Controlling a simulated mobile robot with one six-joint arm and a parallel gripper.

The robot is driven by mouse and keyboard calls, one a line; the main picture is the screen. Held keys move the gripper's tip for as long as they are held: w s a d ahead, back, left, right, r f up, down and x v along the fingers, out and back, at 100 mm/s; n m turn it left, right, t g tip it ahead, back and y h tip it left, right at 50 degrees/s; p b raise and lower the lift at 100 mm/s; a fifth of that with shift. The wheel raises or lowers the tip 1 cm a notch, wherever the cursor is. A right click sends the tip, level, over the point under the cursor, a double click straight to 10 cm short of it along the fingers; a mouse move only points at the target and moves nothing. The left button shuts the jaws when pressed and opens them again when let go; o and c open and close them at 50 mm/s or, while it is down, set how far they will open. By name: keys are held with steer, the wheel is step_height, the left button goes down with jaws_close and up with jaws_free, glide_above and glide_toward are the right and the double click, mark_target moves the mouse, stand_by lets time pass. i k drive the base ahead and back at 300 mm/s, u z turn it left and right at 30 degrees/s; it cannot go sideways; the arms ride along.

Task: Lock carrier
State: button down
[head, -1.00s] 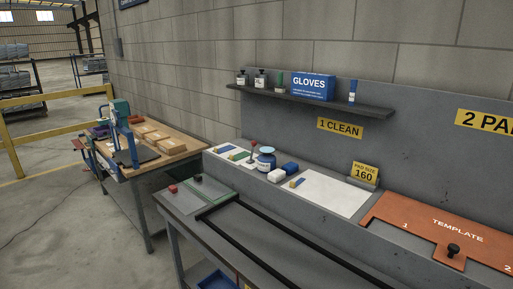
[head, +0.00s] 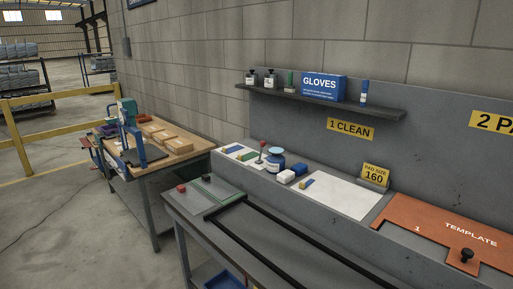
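My gripper is not in view. I cannot pick out a carrier or its lock with certainty. Two black rails (head: 309,239) run along the grey bench (head: 186,234) toward the lower right. At their far end lies a grey-green plate (head: 222,187) with a small red block (head: 182,188) and a small black knob (head: 206,177) at its edge. An orange template (head: 435,224) with a black knob (head: 467,255) lies at the right and is cut off by the picture edge.
A white mat (head: 335,195), a blue-lidded jar (head: 275,161) and small blocks stand along the back ledge. A shelf (head: 310,101) above holds a blue gloves box (head: 323,88) and bottles. A wooden-topped table (head: 190,144) with boxes stands left.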

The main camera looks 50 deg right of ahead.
mark_target(262, 143)
steer(key=u, duration=0.05)
steer(key=i, duration=0.95)
steer(key=u, duration=0.15)
